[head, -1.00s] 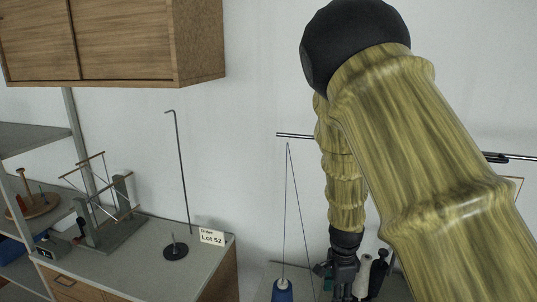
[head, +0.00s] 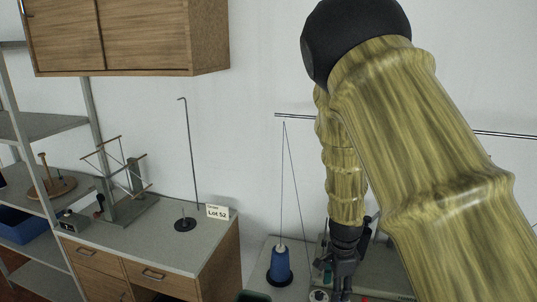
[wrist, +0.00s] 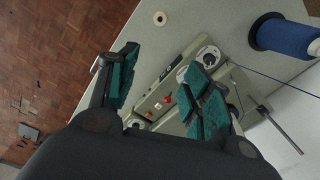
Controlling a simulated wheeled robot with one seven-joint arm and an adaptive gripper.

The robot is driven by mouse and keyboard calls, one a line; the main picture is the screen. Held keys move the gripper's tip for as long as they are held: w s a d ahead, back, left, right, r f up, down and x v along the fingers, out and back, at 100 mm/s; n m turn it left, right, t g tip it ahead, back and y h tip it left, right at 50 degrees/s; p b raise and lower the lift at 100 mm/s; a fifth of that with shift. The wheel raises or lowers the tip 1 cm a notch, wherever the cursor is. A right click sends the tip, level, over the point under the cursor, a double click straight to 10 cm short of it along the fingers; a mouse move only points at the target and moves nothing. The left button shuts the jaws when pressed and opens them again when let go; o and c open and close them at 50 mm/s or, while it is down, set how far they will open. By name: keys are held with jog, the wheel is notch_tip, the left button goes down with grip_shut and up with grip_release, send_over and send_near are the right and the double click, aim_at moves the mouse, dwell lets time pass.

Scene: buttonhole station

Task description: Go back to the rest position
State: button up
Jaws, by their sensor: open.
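My gripper (wrist: 162,85) shows in the wrist view with its two green-padded fingers apart and nothing between them. Beyond the fingers lies a grey-green machine (wrist: 172,95) with red parts on a light table. In the head view my arm, in a yellow-green sleeve, crosses the right side. My gripper (head: 340,290) hangs at its lower end near the bottom edge, over the table with the blue thread cone (head: 281,266). The fingertips are small and partly cut off there.
The blue cone also shows at the right of the wrist view (wrist: 285,37). A thin rail (head: 295,115) runs along the wall. Left stand a counter (head: 150,235) with a "Lot 52" card (head: 218,212), a hooked stand (head: 190,170) and a winder (head: 125,190). A cabinet (head: 130,35) hangs above.

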jog(key=s+d+f+n+h+b, duration=0.1)
jog(key=s+d+f+n+b, duration=0.1)
jog(key=s+f, duration=0.45)
jog(key=s+d+f+n+b, duration=0.2)
jog(key=s+f+n, duration=0.15)
jog(key=f, duration=0.65)
jog(key=s+d+f+n+h+b, duration=0.1)
jog(key=s+d+f+n+b, duration=0.15)
jog(key=s+f, duration=0.4)
jog(key=s+a+f+n+y+b, duration=0.2)
jog(key=s+f+n+b, duration=0.5)
jog(key=s+f, duration=1)
jog(key=shift+s+a+n, duration=0.6)
jog(key=shift+s, duration=0.65)
